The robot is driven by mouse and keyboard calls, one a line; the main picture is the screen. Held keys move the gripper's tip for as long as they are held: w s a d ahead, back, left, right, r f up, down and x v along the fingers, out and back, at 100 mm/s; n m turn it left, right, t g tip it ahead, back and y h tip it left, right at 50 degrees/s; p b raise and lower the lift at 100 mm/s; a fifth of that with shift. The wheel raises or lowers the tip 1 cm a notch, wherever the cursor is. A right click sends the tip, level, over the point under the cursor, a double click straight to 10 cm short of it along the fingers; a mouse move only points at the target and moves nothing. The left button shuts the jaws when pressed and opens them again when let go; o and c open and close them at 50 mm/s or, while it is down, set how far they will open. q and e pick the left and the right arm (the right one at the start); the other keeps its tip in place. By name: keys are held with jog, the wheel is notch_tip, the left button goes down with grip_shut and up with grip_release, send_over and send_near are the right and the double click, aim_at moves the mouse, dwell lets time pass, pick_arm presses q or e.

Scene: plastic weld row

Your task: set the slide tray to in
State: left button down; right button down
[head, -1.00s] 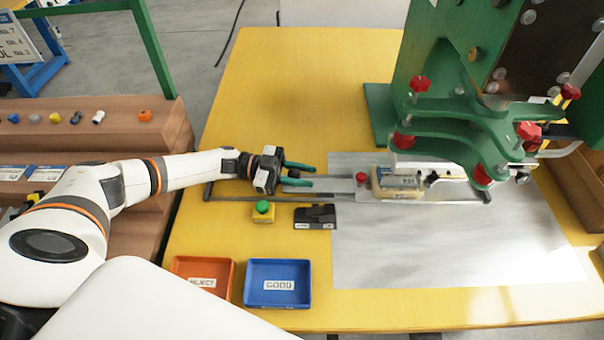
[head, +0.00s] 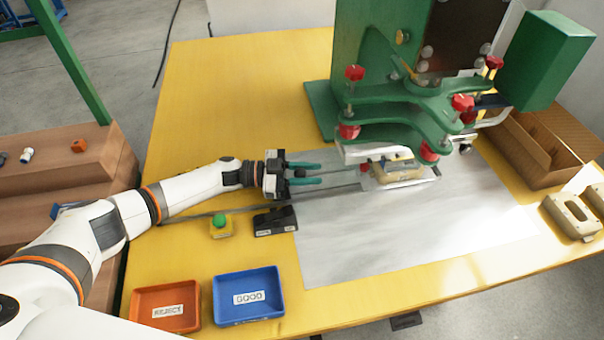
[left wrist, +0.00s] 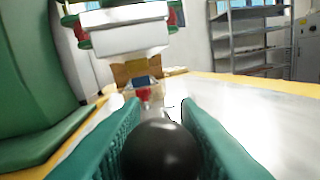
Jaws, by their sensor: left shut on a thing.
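The slide tray (head: 408,182) is a light metal plate on rails, with a beige part (head: 398,167) on it. It sits at the front of the green press (head: 385,110), close to the lower red-knobbed clamps. My left gripper (head: 312,175) is at the tray's left end, its teal fingers pointing right toward the press. In the left wrist view the fingers are shut on a round black knob (left wrist: 160,150). The rod behind the knob is mostly hidden there. My right gripper is not in view.
A green button on a yellow box (head: 220,226) and a black box (head: 275,221) stand just in front of my left arm. Orange REJECT (head: 165,306) and blue GOOD (head: 248,296) trays lie nearer. A brown bin (head: 535,150) stands right of the press. The yellow table's back left is clear.

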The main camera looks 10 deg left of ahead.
pick_arm(q)
jog(key=c, duration=1.5)
grip_release()
jog(key=shift+d+r, duration=0.1)
jog(key=shift+d, duration=0.05)
jog(key=o, duration=0.4)
jog(key=shift+w+d, duration=0.15)
jog(key=b+v, duration=0.1)
jog(key=v, duration=1.1)
